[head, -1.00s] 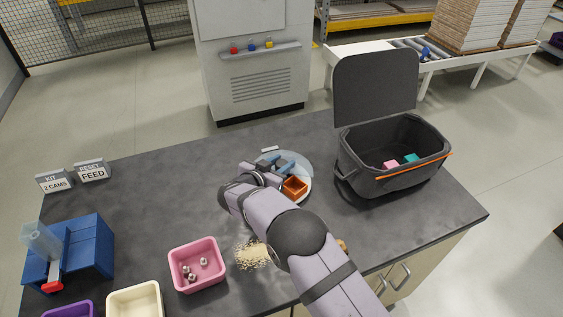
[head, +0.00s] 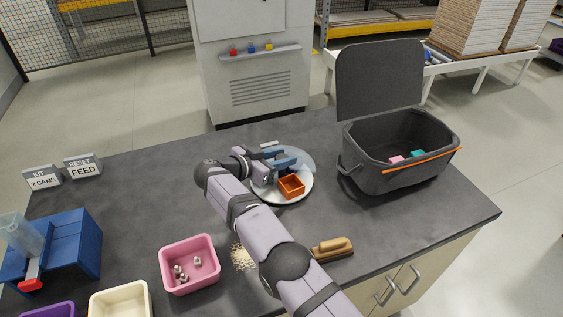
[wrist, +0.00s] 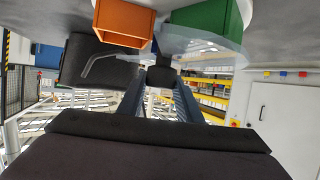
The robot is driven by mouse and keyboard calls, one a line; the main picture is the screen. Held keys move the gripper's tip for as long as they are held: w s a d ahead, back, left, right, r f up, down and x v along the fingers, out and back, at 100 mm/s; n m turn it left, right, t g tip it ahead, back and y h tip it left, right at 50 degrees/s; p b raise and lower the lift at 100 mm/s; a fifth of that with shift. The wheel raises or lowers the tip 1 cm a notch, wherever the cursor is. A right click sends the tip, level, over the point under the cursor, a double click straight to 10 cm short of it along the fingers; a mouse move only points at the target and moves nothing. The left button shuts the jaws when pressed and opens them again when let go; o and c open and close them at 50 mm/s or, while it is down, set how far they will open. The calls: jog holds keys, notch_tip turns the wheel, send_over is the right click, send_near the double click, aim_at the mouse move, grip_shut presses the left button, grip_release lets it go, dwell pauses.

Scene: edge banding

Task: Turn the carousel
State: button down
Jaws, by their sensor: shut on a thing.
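The carousel is a round white turntable (head: 268,196) in the middle of the bench, with a clear cover (head: 302,160) over its far side. An orange bin (head: 291,185) sits at its near right; it also shows in the wrist view (wrist: 122,20), beside a green bin (wrist: 208,18). My gripper (head: 283,158) reaches over the turntable from the left, its blue fingers over the far part. In the wrist view my gripper (wrist: 160,82) is shut on a small dark knob (wrist: 160,76) by the turntable. My arm and gripper hide the turntable's left part.
An open dark tote (head: 400,165) stands to the right, close to the carousel. A pink tray (head: 205,246) with small metal parts, beige pellets (head: 243,257) and a brush (head: 332,249) lie in front. A blue feeder (head: 65,250) stands at left.

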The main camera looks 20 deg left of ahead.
jog(key=shift+w+r, duration=0.1)
jog(key=shift+r, duration=0.15)
jog(key=c, duration=1.3)
grip_release()
jog(key=shift+o, duration=0.2)
jog(key=shift+f, duration=0.15)
jog(key=shift+b+v, duration=0.7)
jog(key=shift+v, duration=3.05)
jog(key=shift+c, duration=0.4)
